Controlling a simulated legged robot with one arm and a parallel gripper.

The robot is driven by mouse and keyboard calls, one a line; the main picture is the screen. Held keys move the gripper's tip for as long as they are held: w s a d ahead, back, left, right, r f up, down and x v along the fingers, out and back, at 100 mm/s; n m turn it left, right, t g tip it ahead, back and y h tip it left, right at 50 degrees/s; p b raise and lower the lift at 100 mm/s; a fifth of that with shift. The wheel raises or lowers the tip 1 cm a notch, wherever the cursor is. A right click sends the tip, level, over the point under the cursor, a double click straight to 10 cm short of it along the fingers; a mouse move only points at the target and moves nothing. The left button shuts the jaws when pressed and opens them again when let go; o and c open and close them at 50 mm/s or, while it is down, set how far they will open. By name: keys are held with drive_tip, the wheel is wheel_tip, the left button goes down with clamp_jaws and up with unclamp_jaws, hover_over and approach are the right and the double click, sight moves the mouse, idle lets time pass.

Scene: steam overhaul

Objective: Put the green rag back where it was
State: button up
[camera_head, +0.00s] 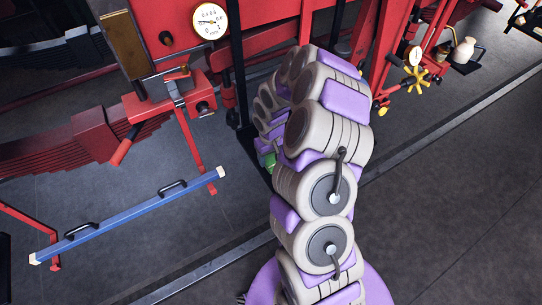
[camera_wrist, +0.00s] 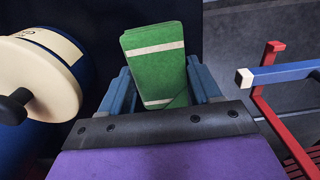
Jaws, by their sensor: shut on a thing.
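The green rag (camera_wrist: 155,65) is a folded green cloth with pale stripes, held between the two blue-grey fingers of my gripper (camera_wrist: 158,88) in the wrist view. My gripper is shut on it. The rag (camera_head: 267,160) also shows as a small green patch left of my arm in the head view. My arm hides most of the gripper there. A dark surface lies behind the rag in the wrist view; I cannot tell whether the rag touches it.
A cream-capped blue cylinder (camera_wrist: 45,75) stands close on the left in the wrist view. A blue bar with black handles (camera_head: 130,215) lies on red supports at left. Red machinery with a gauge (camera_head: 210,21) stands behind. Open grey floor (camera_head: 450,210) lies to the right.

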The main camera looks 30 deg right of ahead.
sight(272, 157)
drive_tip(key=shift+a, duration=0.15)
drive_tip(key=o, duration=1.1)
drive_tip(key=shift+d+f, duration=0.1)
drive_tip(key=shift+d, duration=0.5)
drive_tip(key=shift+a, duration=0.25)
drive_tip(key=shift+a+r, duration=0.1)
drive_tip(key=shift+r, duration=0.35)
wheel_tip(272, 157, up, 10)
drive_tip(key=p, duration=0.1)
drive_tip(key=s+a+r, duration=0.5)
drive_tip(key=a+r, duration=0.1)
drive_tip(key=r, duration=0.3)
drive_tip(key=s+a+r, duration=0.2)
drive_tip(key=s, duration=0.7)
drive_tip(key=s+a+r+g, duration=0.1)
drive_tip(key=s+a+r, duration=0.2)
drive_tip(key=s, duration=0.6)
drive_tip(key=s+a+r, duration=0.3)
drive_tip(key=s, duration=0.6)
drive_tip(key=shift+s+g, duration=0.2)
drive_tip(key=shift+g, duration=0.2)
